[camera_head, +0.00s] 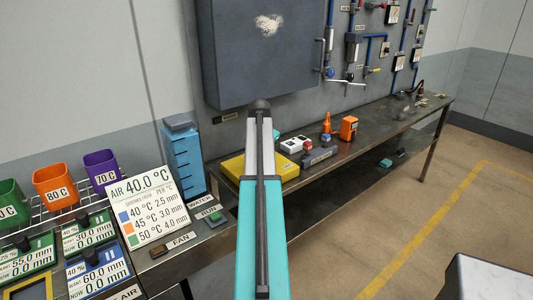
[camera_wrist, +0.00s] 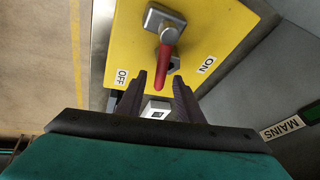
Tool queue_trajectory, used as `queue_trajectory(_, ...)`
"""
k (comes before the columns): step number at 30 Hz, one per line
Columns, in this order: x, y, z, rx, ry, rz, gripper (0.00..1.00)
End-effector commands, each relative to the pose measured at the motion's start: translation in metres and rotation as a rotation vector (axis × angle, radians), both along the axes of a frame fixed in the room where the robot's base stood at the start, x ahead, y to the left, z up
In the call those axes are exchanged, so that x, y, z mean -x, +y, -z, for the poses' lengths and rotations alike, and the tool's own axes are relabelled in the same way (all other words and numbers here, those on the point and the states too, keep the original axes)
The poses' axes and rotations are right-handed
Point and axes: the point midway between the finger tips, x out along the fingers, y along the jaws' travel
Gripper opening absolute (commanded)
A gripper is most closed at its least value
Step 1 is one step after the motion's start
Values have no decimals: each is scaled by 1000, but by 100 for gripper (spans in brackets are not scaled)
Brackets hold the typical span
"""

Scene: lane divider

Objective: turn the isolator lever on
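In the wrist view, the yellow isolator box (camera_wrist: 205,28) carries a grey pivot block with a red lever (camera_wrist: 162,66). The lever points toward my gripper, between the OFF label (camera_wrist: 122,78) on the left and the ON label (camera_wrist: 206,65) on the right. My gripper (camera_wrist: 159,76) is open, with one dark finger on each side of the lever's red end. Gaps show on both sides; I cannot tell its depth between the fingers. In the head view, the yellow box (camera_head: 232,166) is partly hidden behind my arm, and the lever and fingers are hidden.
The box stands on a dark metal bench (camera_head: 370,138). A MAINS label (camera_wrist: 283,128) shows at the right of the wrist view. An orange device (camera_head: 349,128) and small boxes stand right of it; a blue drawer tower (camera_head: 183,160) stands left. A grey cabinet (camera_head: 262,60) hangs behind.

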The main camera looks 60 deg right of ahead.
Motion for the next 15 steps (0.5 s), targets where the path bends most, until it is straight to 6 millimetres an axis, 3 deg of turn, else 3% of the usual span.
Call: queue_trajectory(15, 8, 24, -53, 3, -1, 0, 33)
